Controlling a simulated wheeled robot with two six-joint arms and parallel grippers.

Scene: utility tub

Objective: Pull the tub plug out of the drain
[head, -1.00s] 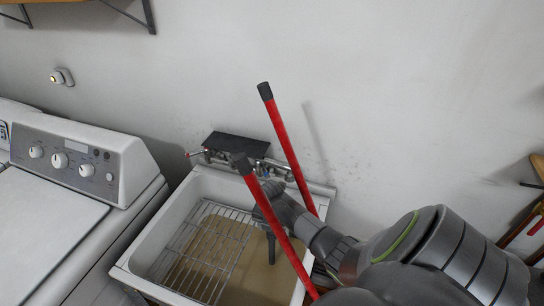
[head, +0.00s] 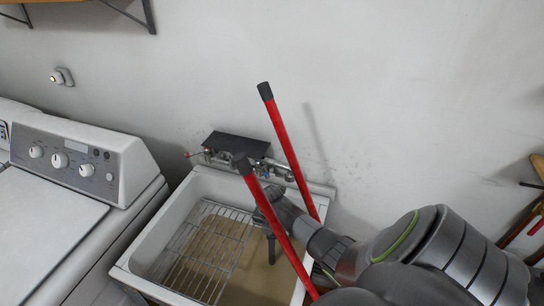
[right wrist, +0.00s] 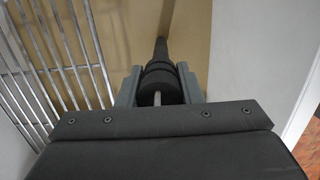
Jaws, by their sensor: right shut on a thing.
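The white tub (head: 142,245) stands against the wall, with a tan, murky-looking surface inside. My right gripper (head: 271,240) reaches into the tub near its back right, partly hidden behind a red pole. In the right wrist view my right gripper (right wrist: 160,88) is shut on a dark, round-collared piece, which looks like the tub plug (right wrist: 159,76). A dark stem extends from it toward the top of that view. I cannot tell whether the plug's lower end is seated in the drain; the drain itself is hidden. My left gripper is not in view.
A wire rack (head: 204,262) covers the tub's left part and also shows in the right wrist view (right wrist: 62,55). Two red poles (head: 289,145) rise at the tub's right side. Faucet fittings (head: 262,164) line the back rim. A white washer (head: 75,170) stands to the left.

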